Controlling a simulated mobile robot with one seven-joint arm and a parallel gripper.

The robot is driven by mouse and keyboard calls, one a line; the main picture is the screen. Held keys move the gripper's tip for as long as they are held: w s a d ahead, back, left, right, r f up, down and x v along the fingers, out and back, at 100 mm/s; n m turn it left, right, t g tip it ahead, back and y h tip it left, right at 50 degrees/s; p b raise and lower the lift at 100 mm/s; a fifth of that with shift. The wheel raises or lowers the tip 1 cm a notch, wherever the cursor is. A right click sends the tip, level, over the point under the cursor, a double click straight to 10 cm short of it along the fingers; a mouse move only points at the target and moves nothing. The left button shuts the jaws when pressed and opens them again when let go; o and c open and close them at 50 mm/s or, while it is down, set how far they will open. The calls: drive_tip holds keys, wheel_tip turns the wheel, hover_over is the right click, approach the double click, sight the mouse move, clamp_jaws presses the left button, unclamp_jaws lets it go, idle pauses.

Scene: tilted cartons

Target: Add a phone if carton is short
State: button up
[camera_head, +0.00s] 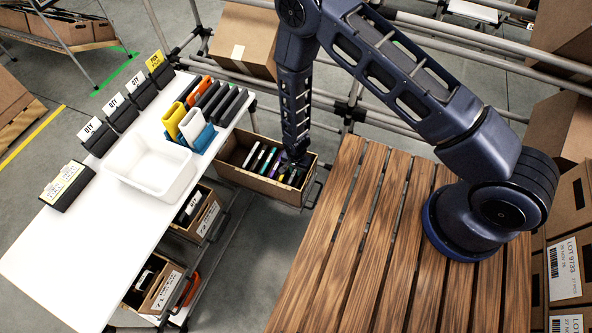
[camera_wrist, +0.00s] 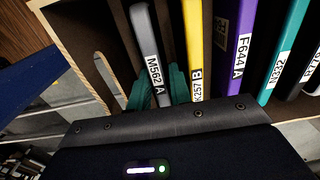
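An open brown carton (camera_head: 250,182) in the head view holds a row of upright phones in several colours. My gripper (camera_head: 297,163) reaches down into its right end. In the wrist view a grey phone (camera_wrist: 146,40) labelled M562A stands between my gripper's teal fingers (camera_wrist: 160,88), one on each side. I cannot tell whether they press on it. Beside it stand a yellow phone (camera_wrist: 195,40), a purple phone (camera_wrist: 233,45) labelled F644A and a teal phone (camera_wrist: 284,50). The lower ends of the phones are hidden behind my gripper's body.
A white table (camera_head: 60,255) at left bears an empty white bin (camera_head: 150,165), more upright phones or cases (camera_head: 215,100) and black holders with QTY cards (camera_head: 90,130). Two lower cartons (camera_head: 208,218) (camera_head: 165,290) sit below. A slatted wooden surface (camera_head: 350,240) lies right of the carton.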

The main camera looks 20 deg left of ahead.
drive_tip(key=shift+o, duration=0.9)
drive_tip(key=shift+w+d+f, duration=0.15)
drive_tip(key=shift+d+f, duration=0.55)
drive_tip(key=shift+d, duration=0.05)
drive_tip(key=shift+w+a+r, duration=0.1)
drive_tip(key=shift+r, duration=0.4)
drive_tip(key=r, duration=0.6)
drive_tip(key=a+r, duration=0.1)
drive_tip(key=r, duration=0.2)
drive_tip(key=shift+s+r, duration=0.2)
drive_tip(key=shift+r, duration=0.9)
drive_tip(key=shift+r, duration=0.1)
wheel_tip(320, 180, up, 7)
